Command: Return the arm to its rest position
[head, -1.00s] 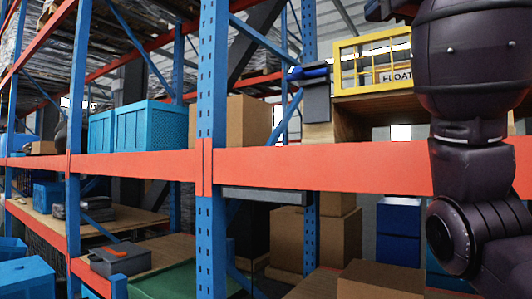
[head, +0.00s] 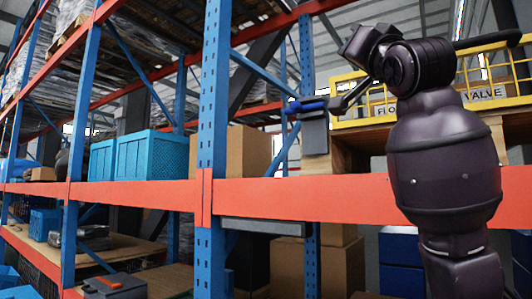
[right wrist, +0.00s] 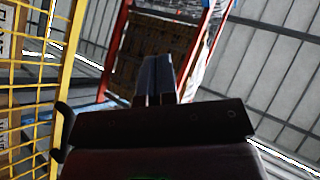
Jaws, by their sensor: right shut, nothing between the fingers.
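My right arm rises from the bottom right of the head view, its dark rounded links filling much of that side. Its gripper (head: 340,102) appears at the left end of the arm, in front of the yellow-railed box, near a blue handle on a grey box. Any contact there cannot be told. In the right wrist view the two narrow fingers (right wrist: 155,80) lie together, with nothing seen between them. My left gripper is in neither view.
A yellow railing (head: 345,82) with a FLOAT VALVE sign stands behind my arm. The blue handle (head: 307,105) sits above a grey box (head: 315,133). An orange beam (head: 300,198) and blue upright (head: 212,130) stand ahead. Teal crates (head: 150,157) and a carton (head: 248,152) are on the shelf.

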